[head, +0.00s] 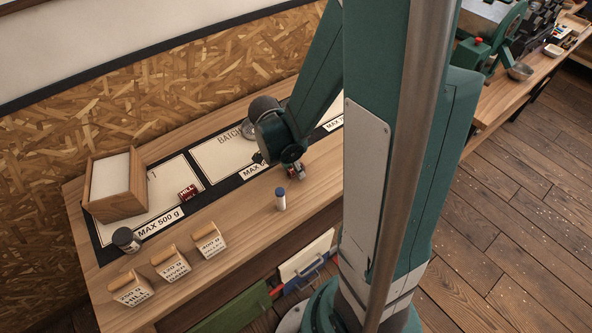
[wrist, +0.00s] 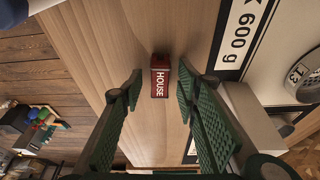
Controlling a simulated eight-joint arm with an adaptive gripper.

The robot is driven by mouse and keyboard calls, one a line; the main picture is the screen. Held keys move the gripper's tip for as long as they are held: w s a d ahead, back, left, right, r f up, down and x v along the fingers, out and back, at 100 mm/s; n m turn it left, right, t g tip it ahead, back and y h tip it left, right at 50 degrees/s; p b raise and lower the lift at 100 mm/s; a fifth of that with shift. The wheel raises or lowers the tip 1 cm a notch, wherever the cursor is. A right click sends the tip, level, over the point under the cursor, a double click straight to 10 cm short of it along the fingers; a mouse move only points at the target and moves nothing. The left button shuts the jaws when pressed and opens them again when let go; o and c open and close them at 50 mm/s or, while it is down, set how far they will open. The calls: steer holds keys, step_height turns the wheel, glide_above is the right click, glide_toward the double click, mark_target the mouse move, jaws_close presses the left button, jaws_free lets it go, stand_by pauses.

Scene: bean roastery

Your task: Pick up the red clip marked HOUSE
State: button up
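The red clip marked HOUSE (wrist: 160,82) lies on the bare wood of the bench in the wrist view, its white lettering facing up. My gripper (wrist: 160,70) is open, with one green finger on each side of the clip and a gap on both sides. Nothing is held. I cannot tell how far the fingertips are above the bench. In the head view my gripper (head: 294,174) is low over the bench, in front of the mat, and mostly hides the clip. A second red clip, marked HILL (head: 188,192), lies on the mat to the left.
A white cylinder with a blue cap (head: 280,202) stands close by, left of and nearer than my gripper. A dark-lidded jar (head: 126,241) and a wooden box (head: 95,185) stand at left.

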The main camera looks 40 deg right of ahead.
steer(key=shift+c, duration=0.4)
steer(key=c, duration=0.7)
steer(key=shift+o, duration=0.2)
steer(key=shift+r, duration=0.15)
step_height(320, 180, up, 10)
steer(key=p, duration=0.2)
stand_by(0.6)
